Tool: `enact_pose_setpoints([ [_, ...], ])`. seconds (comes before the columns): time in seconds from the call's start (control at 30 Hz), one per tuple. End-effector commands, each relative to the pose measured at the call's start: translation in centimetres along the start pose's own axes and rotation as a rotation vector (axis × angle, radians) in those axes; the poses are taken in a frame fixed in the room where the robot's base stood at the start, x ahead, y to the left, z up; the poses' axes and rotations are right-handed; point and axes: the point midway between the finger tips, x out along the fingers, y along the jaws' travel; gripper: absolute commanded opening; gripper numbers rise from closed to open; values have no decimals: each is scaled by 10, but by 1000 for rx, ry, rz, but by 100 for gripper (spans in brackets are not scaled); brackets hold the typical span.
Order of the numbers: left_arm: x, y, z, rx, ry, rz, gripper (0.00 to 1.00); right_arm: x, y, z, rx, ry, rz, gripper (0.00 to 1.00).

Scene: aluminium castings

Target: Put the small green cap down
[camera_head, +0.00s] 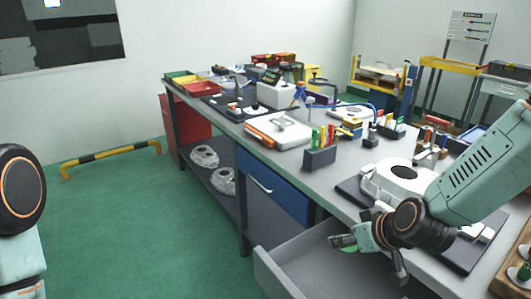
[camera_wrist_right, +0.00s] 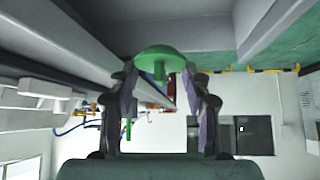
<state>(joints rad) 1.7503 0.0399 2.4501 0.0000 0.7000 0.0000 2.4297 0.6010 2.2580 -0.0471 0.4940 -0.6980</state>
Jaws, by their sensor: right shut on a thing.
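The small green cap (camera_wrist_right: 160,57) looks like a mushroom, with a round top and a short stem. In the right wrist view it sits between the fingertips of my right gripper (camera_wrist_right: 163,80), which is shut on it. In the head view the cap (camera_head: 343,242) is partly hidden behind the right gripper (camera_head: 366,258), over the open grey drawer (camera_head: 315,260) at the bench's front. Whether it touches the drawer cannot be told. My left arm shows at the left edge, but its gripper is out of view.
The workbench (camera_head: 335,176) holds a white casting (camera_head: 398,182) on a dark mat beside my right arm. A dark holder with coloured pens (camera_head: 320,158) stands behind the drawer. A wooden tray (camera_head: 512,278) is at the lower right.

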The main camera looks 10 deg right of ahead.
Motion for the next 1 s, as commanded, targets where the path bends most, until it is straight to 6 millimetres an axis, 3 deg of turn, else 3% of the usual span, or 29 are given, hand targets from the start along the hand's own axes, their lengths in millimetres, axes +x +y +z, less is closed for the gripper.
enact_pose_setpoints([
  [0.17,0,0,0,0,0,0,34,-1,-8,1,20,-3,25,37],
  [0.6,0,0,0,0,0,0,34,-46,-100,9,-162,-1,-139,37],
  [0.77,0,0,0,0,0,0,34,-56,-112,9,-220,2,-194,37],
  [1.0,0,0,0,0,0,0,34,-58,-112,4,-232,0,-203,37],
])
